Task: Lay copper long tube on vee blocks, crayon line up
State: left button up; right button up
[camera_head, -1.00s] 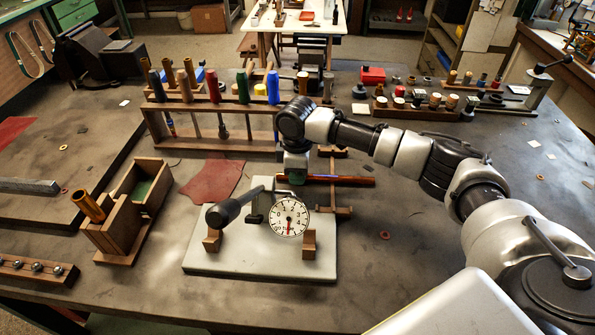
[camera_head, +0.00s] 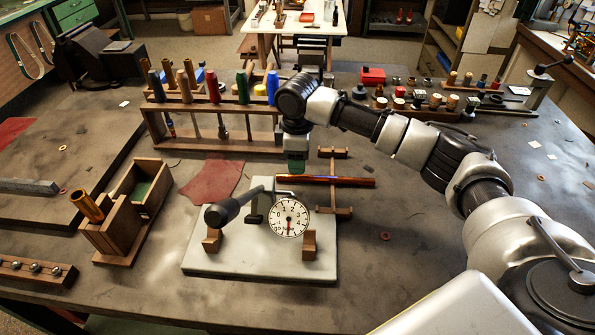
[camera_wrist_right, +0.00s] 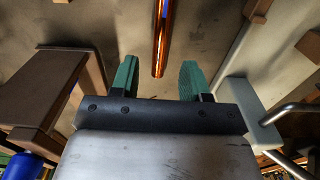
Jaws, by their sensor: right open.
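The copper long tube (camera_head: 345,182) lies level, left to right, behind the dial gauge, across a wooden rack (camera_head: 333,153). Its near end also shows in the right wrist view (camera_wrist_right: 160,55), beyond and between the fingertips. Two wooden vee blocks (camera_head: 309,245) (camera_head: 212,241) stand on a pale plate (camera_head: 260,262), with nothing lying in them. My right gripper (camera_head: 296,170) is open and empty, above and behind the tube's left end; its green fingers show in the right wrist view (camera_wrist_right: 158,78). My left gripper is out of view.
A dial gauge (camera_head: 290,217) and a dark-handled lever (camera_head: 232,207) stand on the plate. A tool rack (camera_head: 215,146) is close behind my right gripper. A wooden box holding a brass tube (camera_head: 88,207) stands left. Bench right of the plate is mostly clear.

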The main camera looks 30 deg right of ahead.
notch_tip(320, 180, up, 7)
dwell(0.3)
